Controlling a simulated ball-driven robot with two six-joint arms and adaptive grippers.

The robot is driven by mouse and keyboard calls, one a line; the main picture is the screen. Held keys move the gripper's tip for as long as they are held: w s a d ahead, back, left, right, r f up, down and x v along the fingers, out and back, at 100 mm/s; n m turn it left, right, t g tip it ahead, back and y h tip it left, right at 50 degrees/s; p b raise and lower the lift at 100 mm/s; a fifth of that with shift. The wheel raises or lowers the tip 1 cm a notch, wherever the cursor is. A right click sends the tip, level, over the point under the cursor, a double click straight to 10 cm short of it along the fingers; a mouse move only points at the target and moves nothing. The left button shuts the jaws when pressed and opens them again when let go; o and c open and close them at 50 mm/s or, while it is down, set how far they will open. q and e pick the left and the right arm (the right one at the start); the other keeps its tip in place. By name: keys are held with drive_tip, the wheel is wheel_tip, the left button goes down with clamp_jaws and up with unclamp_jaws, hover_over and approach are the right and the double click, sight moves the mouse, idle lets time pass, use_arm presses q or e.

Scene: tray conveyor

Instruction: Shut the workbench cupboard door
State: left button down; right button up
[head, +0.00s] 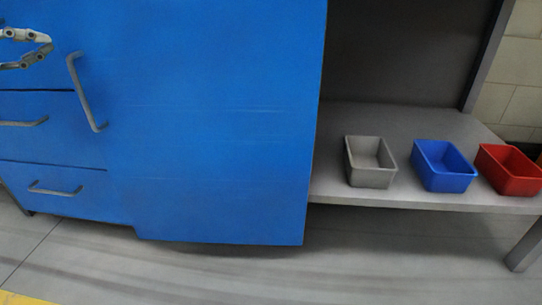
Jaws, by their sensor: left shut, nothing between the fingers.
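The blue workbench cupboard door (215,120) fills the middle of the head view. Its grey bar handle (86,92) is near its left side, tilted, and overlaps the drawer fronts in the picture. The door's lower edge hangs lower in the picture than the bottom of the drawers beside it. I cannot tell how wide any gap behind the door is. My left gripper (46,45) is at the upper left edge, in front of the blue drawer fronts. It is shut and empty, left of the handle and apart from it. My right gripper is out of view.
Blue drawers (50,140) with grey handles are at the left. A grey shelf (400,193) at the right bears a grey bin (370,178), a blue bin (445,182) and a red bin (515,186). Grey floor (220,275) in front is clear, with a yellow strip at lower left.

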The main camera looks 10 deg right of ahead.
use_arm(q)
drive_tip(key=shift+w, duration=0.75)
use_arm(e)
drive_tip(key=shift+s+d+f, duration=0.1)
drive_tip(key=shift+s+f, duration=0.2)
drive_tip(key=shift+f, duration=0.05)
use_arm(q)
drive_tip(key=shift+s, duration=0.15)
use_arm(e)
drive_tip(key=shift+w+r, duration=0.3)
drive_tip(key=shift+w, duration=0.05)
